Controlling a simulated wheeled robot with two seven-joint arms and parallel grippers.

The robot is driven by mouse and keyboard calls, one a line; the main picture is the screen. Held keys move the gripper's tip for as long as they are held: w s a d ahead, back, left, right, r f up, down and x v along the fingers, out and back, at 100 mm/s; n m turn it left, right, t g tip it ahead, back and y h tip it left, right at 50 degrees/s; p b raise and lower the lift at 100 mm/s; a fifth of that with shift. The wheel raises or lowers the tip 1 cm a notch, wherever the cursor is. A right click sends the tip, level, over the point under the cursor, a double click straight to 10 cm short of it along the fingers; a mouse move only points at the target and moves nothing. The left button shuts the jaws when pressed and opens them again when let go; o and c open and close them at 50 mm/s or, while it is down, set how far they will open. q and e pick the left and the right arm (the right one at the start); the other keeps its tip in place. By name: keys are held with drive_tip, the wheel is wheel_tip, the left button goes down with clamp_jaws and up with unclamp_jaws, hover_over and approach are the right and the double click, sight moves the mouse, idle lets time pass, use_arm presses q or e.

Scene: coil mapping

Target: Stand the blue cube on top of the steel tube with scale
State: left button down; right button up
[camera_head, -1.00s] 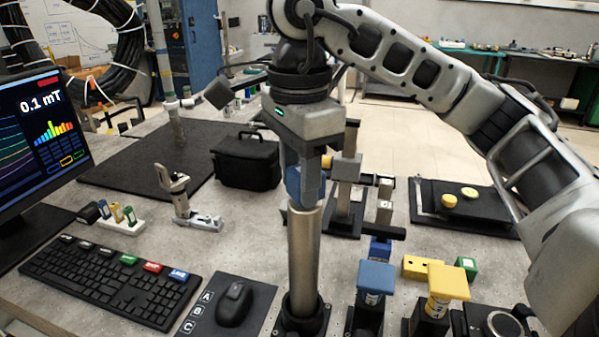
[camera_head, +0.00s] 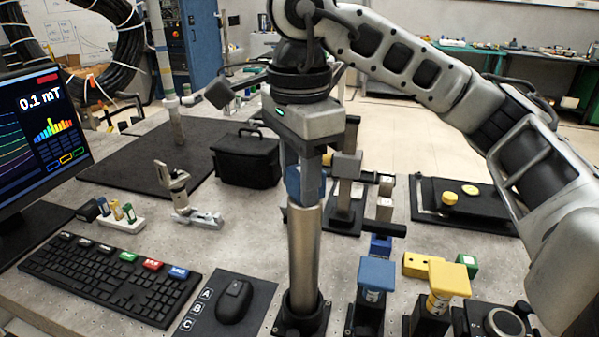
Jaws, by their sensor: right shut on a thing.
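The steel tube (camera_head: 304,250) stands upright in a dark base at the front middle of the table. I cannot make out a scale on it from here. My right gripper (camera_head: 305,186) points straight down over the tube's top end. It is shut on the blue cube (camera_head: 313,187), whose sides are partly covered by the fingers. The cube is right over the tube's upper rim; I cannot tell whether it touches the rim. My left gripper is not in view.
A blue-topped post (camera_head: 376,273) and a yellow-topped post (camera_head: 448,280) stand right of the tube. A dark stand (camera_head: 343,212) is close behind it. Left are a mouse (camera_head: 234,301), keyboard (camera_head: 110,278) and monitor (camera_head: 40,140). A black bag (camera_head: 246,160) sits behind.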

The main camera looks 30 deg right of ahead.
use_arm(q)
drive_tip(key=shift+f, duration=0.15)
use_arm(e)
drive_tip(key=shift+f, duration=0.2)
drive_tip(key=o, duration=1.1)
drive_tip(key=shift+c, duration=0.2)
wheel_tip(320, 180, up, 7)
drive_tip(key=shift+r+p, duration=0.2)
drive_tip(key=shift+p, duration=0.8)
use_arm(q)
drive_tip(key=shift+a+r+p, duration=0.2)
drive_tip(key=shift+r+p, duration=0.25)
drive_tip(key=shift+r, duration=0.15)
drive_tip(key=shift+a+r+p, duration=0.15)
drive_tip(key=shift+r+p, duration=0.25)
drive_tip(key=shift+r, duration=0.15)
use_arm(e)
wheel_tip(320, 180, up, 9)
drive_tip(key=shift+f, duration=0.2)
